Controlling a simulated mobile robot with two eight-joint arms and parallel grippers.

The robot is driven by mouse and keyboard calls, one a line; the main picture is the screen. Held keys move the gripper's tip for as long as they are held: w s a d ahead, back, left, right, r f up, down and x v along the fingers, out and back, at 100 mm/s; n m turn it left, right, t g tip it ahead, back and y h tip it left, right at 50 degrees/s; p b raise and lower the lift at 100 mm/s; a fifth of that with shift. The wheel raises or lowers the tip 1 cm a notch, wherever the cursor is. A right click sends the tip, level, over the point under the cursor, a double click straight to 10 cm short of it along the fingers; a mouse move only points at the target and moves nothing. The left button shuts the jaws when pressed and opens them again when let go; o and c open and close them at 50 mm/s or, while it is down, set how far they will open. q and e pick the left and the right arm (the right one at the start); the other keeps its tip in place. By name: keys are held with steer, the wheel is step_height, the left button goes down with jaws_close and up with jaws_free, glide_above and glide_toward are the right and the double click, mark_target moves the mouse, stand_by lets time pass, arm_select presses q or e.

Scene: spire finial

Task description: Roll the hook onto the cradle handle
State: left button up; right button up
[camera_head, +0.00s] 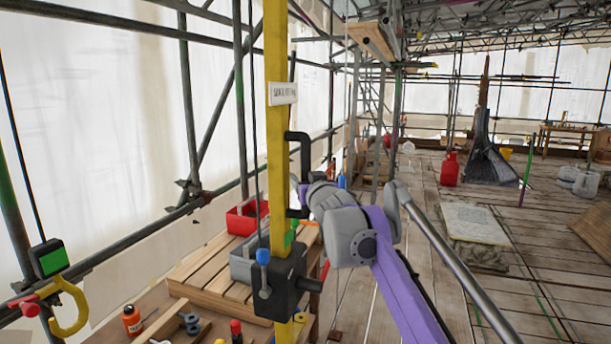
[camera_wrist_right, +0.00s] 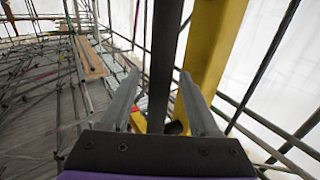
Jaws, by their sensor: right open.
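A yellow upright post (camera_head: 278,130) stands in the middle of the head view, with a black C-shaped handle (camera_head: 299,137) on its right side. My right gripper (camera_head: 302,197) is at the lower part of this handle. In the right wrist view, my right gripper (camera_wrist_right: 160,80) is open, its two fingers either side of a dark bar (camera_wrist_right: 164,60). The yellow post (camera_wrist_right: 212,45) rises just right of the bar. Contact with the bar cannot be told. A yellow hook-shaped piece (camera_head: 80,308) with a red end shows at the lower left. My left gripper is not in view.
A black clamp block (camera_head: 278,285) with a blue-topped lever sits low on the post. A red bin (camera_head: 246,217) and a grey bin (camera_head: 243,262) stand on a wooden slatted surface behind. Scaffold tubes frame the left. The plank floor at right has open room.

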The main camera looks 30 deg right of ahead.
steer(key=shift+w+d, duration=0.1)
steer(key=shift+w, duration=0.15)
jaws_close()
stand_by(1.4)
